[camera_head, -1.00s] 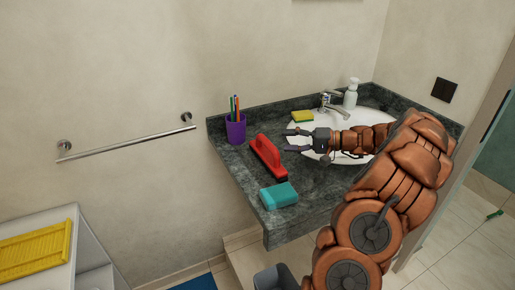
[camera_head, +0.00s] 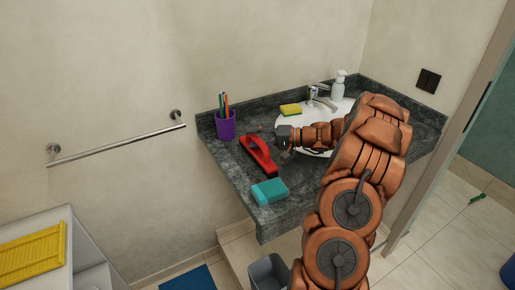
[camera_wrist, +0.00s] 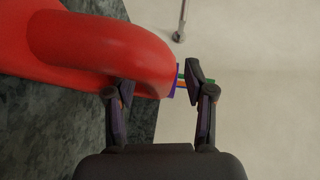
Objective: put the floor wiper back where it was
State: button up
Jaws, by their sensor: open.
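A red tool with a raised handle (camera_head: 259,157), which I take for the floor wiper, lies on the dark stone counter (camera_head: 236,171) left of the sink. My gripper (camera_head: 268,131) is just above and beside its far end. In the wrist view the red handle (camera_wrist: 110,42) fills the upper left. My gripper (camera_wrist: 161,82) is open there, with the left finger overlapping the handle's edge and the right finger clear of it. Nothing is held between the fingers. Whether the left finger touches the handle I cannot tell.
A purple cup (camera_head: 225,125) with pens stands close to my gripper. A teal block (camera_head: 269,192) lies at the counter's front edge. A towel bar (camera_head: 117,144) is on the left wall.

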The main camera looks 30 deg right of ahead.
jog(key=c, duration=1)
grip_shut()
jog(key=shift+r, duration=0.15)
